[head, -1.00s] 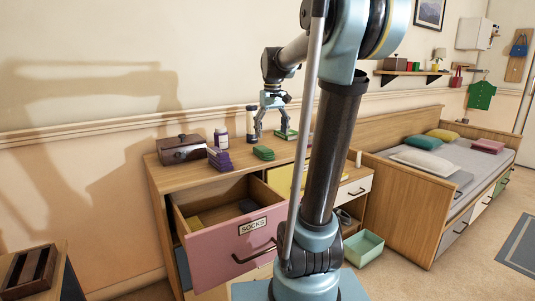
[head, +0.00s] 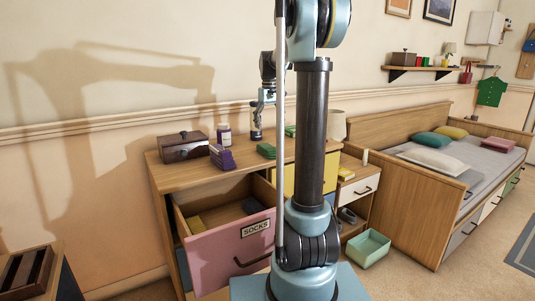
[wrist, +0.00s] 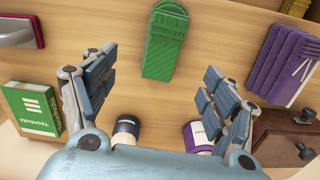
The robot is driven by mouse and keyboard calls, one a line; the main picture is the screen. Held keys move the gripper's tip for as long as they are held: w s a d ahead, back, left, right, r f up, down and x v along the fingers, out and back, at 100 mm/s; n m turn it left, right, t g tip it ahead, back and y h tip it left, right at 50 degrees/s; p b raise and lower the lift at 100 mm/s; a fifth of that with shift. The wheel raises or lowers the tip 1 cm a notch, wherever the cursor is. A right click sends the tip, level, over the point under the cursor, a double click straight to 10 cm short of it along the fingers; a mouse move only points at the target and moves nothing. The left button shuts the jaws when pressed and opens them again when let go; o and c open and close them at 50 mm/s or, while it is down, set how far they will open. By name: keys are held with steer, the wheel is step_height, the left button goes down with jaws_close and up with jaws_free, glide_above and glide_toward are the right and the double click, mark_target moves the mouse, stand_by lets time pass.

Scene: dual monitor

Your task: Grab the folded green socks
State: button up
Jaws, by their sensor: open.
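The folded green socks (head: 266,151) lie on top of the wooden dresser (head: 181,174), right of the folded purple socks (head: 221,158). In the wrist view the green socks (wrist: 165,42) lie flat, centred beyond the fingertips. My gripper (wrist: 158,72) is open and empty, with its two fingers on either side of the gap. In the head view my gripper (head: 257,126) hangs above the back of the dresser top, behind the green socks and apart from them, seen nearly edge-on.
A purple-labelled bottle (head: 224,136), a dark wooden box (head: 183,146) and a green book (head: 290,131) stand on the dresser. Another bottle's cap (wrist: 126,128) shows close to my gripper. The pink SOCKS drawer (head: 230,246) is pulled open below, holding dark and yellow items.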

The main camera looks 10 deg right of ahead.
glide_above(268, 147)
steer(key=f, duration=0.6)
steer(key=shift+w+d, duration=0.3)
steer(key=shift+d, duration=0.05)
steer(key=shift+s+a+f, duration=0.15)
steer(key=shift+f, duration=1.2)
steer(key=shift+s+a+f, duration=0.1)
steer(key=shift+f, duration=1.25)
steer(key=c, duration=1.1)
